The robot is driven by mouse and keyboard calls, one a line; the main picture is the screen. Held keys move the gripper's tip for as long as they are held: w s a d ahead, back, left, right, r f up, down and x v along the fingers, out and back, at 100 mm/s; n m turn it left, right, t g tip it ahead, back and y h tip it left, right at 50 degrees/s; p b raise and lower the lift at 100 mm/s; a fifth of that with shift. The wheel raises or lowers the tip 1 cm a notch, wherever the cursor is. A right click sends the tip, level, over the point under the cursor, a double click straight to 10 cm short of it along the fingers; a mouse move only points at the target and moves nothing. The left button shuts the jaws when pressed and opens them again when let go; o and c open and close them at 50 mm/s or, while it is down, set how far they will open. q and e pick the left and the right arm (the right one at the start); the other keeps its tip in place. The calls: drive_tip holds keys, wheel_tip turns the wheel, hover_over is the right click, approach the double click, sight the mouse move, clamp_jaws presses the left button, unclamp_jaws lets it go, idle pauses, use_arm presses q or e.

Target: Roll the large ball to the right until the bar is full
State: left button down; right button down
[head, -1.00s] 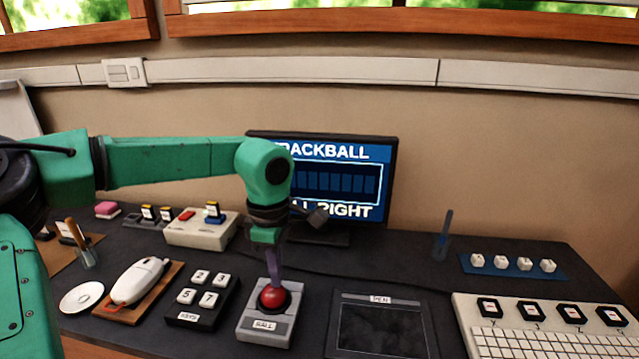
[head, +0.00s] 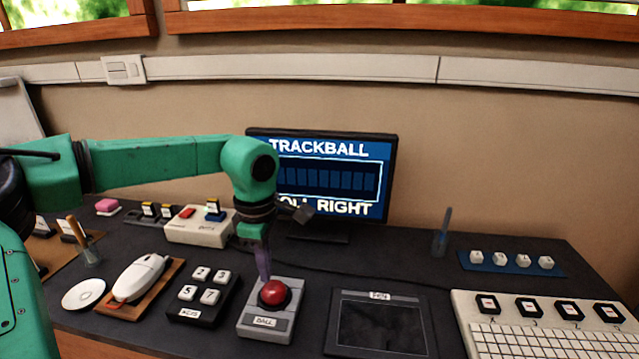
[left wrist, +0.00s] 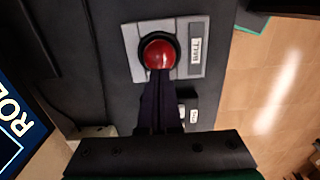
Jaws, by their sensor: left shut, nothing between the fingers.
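The large red ball (head: 273,293) sits in a grey housing (head: 262,324) labelled BALL on the desk. My left gripper (head: 266,278) is shut and empty, pointing down, with its tips at the upper left edge of the ball in the head view. In the left wrist view the purple fingers (left wrist: 160,78) reach the edge of the red ball (left wrist: 158,52); I cannot tell whether they touch it. The monitor (head: 330,150) reads TRACKBALL and ROLL RIGHT, partly hidden by my arm. Its bar (head: 335,180) shows dark segments, none visibly lit. My right gripper is not in view.
A keypad (head: 203,296) and a white mouse (head: 138,278) on a wooden board lie left of the ball. A dark pen tablet (head: 382,325) lies to its right. A switch box (head: 200,228) stands behind, and a white keyboard (head: 540,325) lies at far right.

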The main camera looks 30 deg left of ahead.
use_arm(q)
drive_tip(key=shift+f+b, duration=0.5)
drive_tip(key=shift+f, duration=0.2)
drive_tip(key=shift+w+d, duration=0.1)
drive_tip(key=shift+d, duration=0.15)
idle(0.3)
drive_tip(key=shift+w+d+f, duration=0.1)
drive_tip(key=shift+w+d, duration=0.05)
drive_tip(key=shift+d, duration=0.35)
drive_tip(key=shift+w+d, duration=0.15)
drive_tip(key=shift+d, duration=0.15)
drive_tip(key=shift+r, duration=0.25)
drive_tip(key=shift+r+p, duration=0.35)
drive_tip(key=shift+r, duration=0.3)
drive_tip(key=shift+a, duration=0.15)
